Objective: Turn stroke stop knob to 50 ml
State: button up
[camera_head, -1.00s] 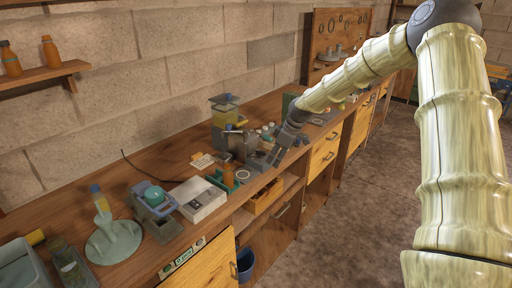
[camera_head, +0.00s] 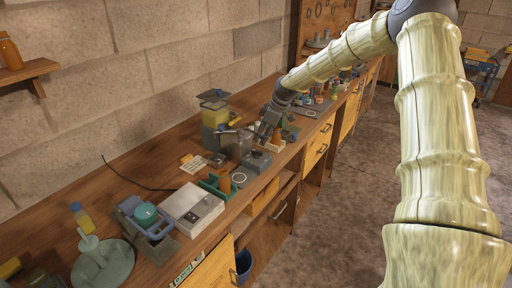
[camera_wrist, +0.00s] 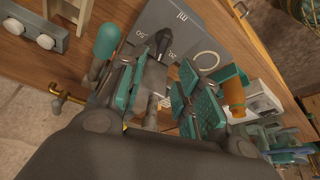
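A grey box with the markings "ml" and "50" (camera_wrist: 190,28) fills the upper middle of the wrist view. A dark pointed knob (camera_wrist: 163,40) sits on it beside the numbers. My gripper (camera_wrist: 158,92) has teal-padded fingers spread apart. The knob shows just beyond the gap between the fingertips, and I cannot tell whether they touch it. In the head view my gripper (camera_head: 262,138) points down just behind the small grey box (camera_head: 257,162). The knob cannot be made out there.
A pump-like apparatus (camera_head: 214,108) stands left of my gripper. An orange-brown bottle (camera_head: 225,183) in a green holder and a white device (camera_head: 192,208) stand nearer. Other bench items lie beyond the gripper.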

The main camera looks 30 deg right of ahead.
aim_at(257, 154)
jog(key=shift+p+x, duration=1)
jog(key=shift+x, duration=2.65)
jog(key=shift+d, duration=0.1)
jog(key=shift+c, duration=0.4)
jog(key=shift+s+r, duration=0.1)
grip_shut()
